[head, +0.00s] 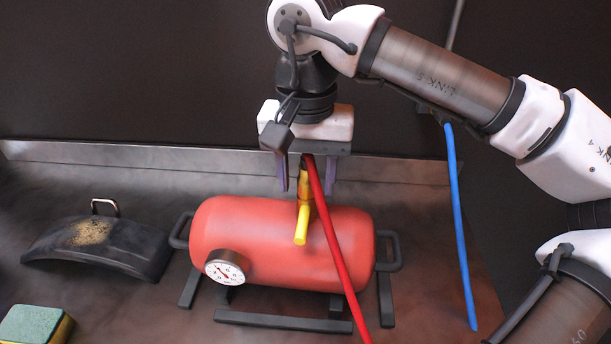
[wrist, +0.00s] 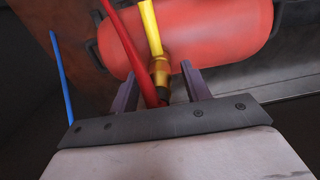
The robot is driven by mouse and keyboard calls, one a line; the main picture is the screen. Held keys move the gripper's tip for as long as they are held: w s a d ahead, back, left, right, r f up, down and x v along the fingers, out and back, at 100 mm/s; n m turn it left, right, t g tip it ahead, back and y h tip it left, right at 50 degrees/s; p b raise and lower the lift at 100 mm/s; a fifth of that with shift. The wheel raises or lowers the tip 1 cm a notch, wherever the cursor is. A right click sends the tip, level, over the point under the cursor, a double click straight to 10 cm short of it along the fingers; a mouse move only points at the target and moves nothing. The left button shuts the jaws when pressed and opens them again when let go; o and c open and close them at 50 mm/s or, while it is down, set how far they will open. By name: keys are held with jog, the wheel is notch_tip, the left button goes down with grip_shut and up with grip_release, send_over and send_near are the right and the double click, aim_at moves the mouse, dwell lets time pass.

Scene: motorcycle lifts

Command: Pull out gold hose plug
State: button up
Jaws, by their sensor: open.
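The gold hose plug (head: 305,184) stands upright on top of a red tank (head: 235,235). A yellow handle or tube (head: 301,226) sticks out from its base toward the viewer. A red hose (head: 335,255) runs from beside the plug's top, under my gripper, down to the lower right. My gripper (head: 306,188) points down over the plug, open, one purple finger on each side. In the wrist view the gold plug (wrist: 160,72) with a dark end lies between the spread fingertips, and I see no finger closed on it. The hose's join with the plug is partly hidden.
A pressure gauge (head: 225,271) is on the tank's front, with grey handles at both ends. A dark curved cover (head: 100,250) lies left, and a sponge (head: 37,325) front left. A blue hose (head: 460,220) hangs at right. A metal ledge (head: 120,155) runs behind.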

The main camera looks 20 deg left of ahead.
aim_at(307, 158)
jog(key=shift+c, duration=0.2)
grip_shut()
dwell(0.3)
jog(key=shift+r, duration=0.1)
jog(key=shift+r+p, duration=2.3)
jog(key=shift+r, duration=0.65)
